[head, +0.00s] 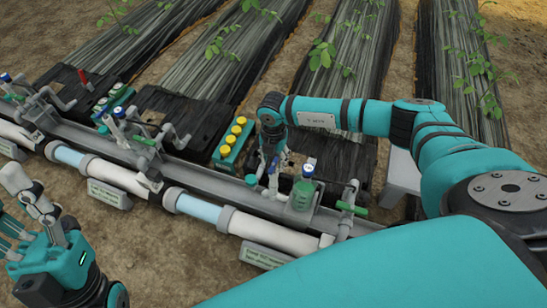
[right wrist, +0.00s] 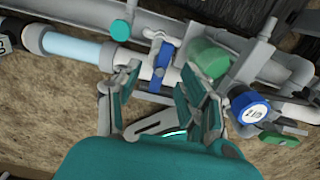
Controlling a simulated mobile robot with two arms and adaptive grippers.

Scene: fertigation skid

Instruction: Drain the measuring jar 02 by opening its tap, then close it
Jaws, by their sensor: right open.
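A green measuring jar (head: 303,195) stands on the pipe rail at centre right in the head view; it also shows in the right wrist view (right wrist: 208,57). A blue cap (right wrist: 250,107) with a white label sits beside it; I cannot read the label surely. A blue tap handle (right wrist: 163,57) is on a white fitting left of the jar. My right gripper (right wrist: 165,95) is open, its fingers on either side of the space below this handle. I cannot tell whether they touch the fitting.
A teal crate with yellow caps (head: 234,135) stands behind the pipes. A green-handled valve (head: 350,208) is right of the jar. Plant rows under dark film lie behind.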

